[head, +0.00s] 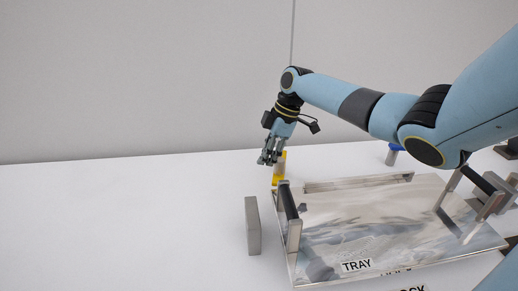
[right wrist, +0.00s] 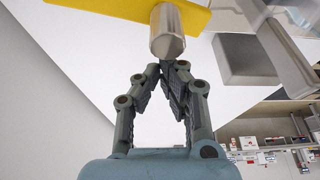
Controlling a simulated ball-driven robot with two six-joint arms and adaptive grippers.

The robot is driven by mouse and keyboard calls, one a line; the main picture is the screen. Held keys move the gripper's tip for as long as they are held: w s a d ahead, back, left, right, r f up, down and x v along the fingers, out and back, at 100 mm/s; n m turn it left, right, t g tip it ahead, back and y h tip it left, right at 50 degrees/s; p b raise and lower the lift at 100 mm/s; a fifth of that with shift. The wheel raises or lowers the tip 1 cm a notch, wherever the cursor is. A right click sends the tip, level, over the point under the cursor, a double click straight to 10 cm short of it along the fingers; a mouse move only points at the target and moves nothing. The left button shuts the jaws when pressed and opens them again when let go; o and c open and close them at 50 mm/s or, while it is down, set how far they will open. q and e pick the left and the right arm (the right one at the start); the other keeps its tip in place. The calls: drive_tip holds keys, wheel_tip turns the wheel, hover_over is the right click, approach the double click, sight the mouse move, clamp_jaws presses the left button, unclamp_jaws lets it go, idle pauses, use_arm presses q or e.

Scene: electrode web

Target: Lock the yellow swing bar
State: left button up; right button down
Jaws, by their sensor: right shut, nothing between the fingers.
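The yellow swing bar (head: 280,168) stands at the back left corner of the metal tray in the head view, partly hidden by my right gripper. My right gripper (head: 266,162) is shut and empty. Its fingertips (right wrist: 168,66) meet just below the metal cylinder in the wrist view; whether they touch it I cannot tell. My left gripper is not in view.
A shiny tray (head: 340,222) labelled TRAY with upright handles lies at the right. A grey block (head: 252,226) stands left of it. A blue-topped post (head: 393,152) stands behind the tray. The white table's left side is clear.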

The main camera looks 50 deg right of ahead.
sight(277, 162)
drive_tip(key=shift+s+d+n+g, duration=0.15)
drive_tip(key=shift+s+d+n, duration=0.05)
drive_tip(key=shift+s+n, duration=0.35)
drive_tip(key=shift+s+d+n+g, duration=0.2)
drive_tip(key=shift+s+n, duration=0.2)
drive_tip(key=shift+n, duration=0.15)
drive_tip(key=shift+s+d, duration=0.25)
drive_tip(key=shift+s, duration=0.25)
wheel_tip(277, 162, up, 10)
drive_tip(key=p, duration=0.1)
drive_tip(key=shift+w+a+f, duration=0.15)
drive_tip(key=shift+a+f, duration=0.1)
drive_tip(key=shift+a, duration=0.1)
